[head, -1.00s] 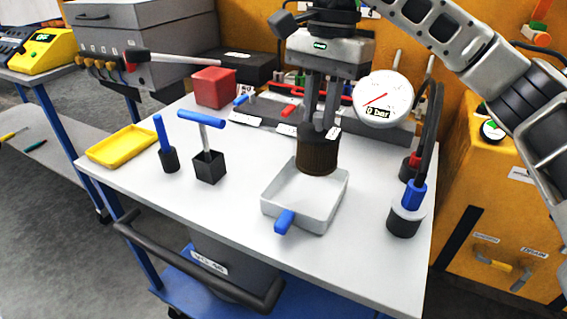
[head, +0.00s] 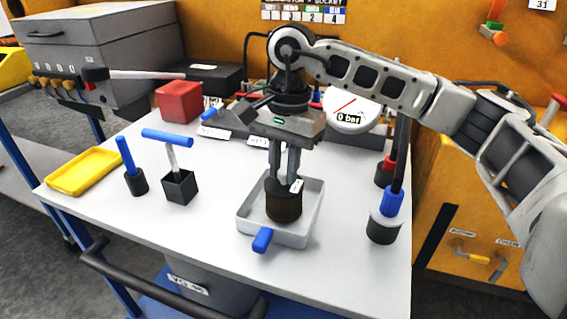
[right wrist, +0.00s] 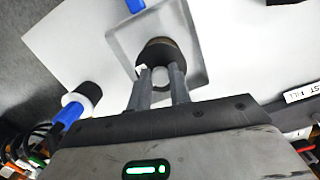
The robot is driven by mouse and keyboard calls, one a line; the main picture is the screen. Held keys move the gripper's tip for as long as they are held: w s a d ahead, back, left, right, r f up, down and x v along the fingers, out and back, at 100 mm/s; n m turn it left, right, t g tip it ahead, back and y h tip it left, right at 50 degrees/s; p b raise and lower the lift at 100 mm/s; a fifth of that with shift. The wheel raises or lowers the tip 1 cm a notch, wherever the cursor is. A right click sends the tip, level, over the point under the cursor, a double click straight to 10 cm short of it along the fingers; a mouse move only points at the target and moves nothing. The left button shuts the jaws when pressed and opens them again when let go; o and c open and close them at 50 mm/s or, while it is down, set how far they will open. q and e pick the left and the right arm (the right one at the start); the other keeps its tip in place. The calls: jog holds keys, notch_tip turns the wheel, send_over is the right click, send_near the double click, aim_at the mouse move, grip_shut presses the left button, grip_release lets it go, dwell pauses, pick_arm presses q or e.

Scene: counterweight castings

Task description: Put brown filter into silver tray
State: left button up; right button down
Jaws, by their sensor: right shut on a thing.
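The brown filter (head: 284,207) is a dark ribbed cylinder with a black top. It is upright within the walls of the silver tray (head: 316,200), a shallow square tray with a blue handle at its front. I cannot tell whether its base touches the tray floor. My right gripper (head: 284,180) points down from above and is shut on the filter's top. In the right wrist view, the filter (right wrist: 158,45) is between the fingertips (right wrist: 158,76), with the tray (right wrist: 196,62) around it. My left gripper is out of view.
A black-and-white cylinder with a blue top (head: 383,226) stands right of the tray. A black block with a blue T-handle (head: 180,188), a blue-handled black cylinder (head: 136,183) and a yellow tray (head: 82,171) are left. A red cube (head: 178,101) and pressure gauge (head: 352,108) are behind.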

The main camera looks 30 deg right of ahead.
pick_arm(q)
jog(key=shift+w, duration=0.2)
pick_arm(e)
jog(key=shift+f, duration=0.2)
jog(key=c, duration=1.3)
grip_release()
jog(key=shift+r, duration=0.1)
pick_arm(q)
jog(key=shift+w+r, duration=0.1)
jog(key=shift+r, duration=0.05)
pick_arm(e)
jog(key=shift+r, duration=0.2)
pick_arm(q)
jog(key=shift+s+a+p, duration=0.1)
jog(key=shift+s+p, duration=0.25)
jog(key=shift+p, duration=0.15)
pick_arm(e)
jog(key=r, duration=0.8)
jog(key=d+r, duration=0.1)
jog(key=r, duration=0.3)
jog(key=shift+w+d, duration=0.1)
jog(key=shift+w, duration=0.3)
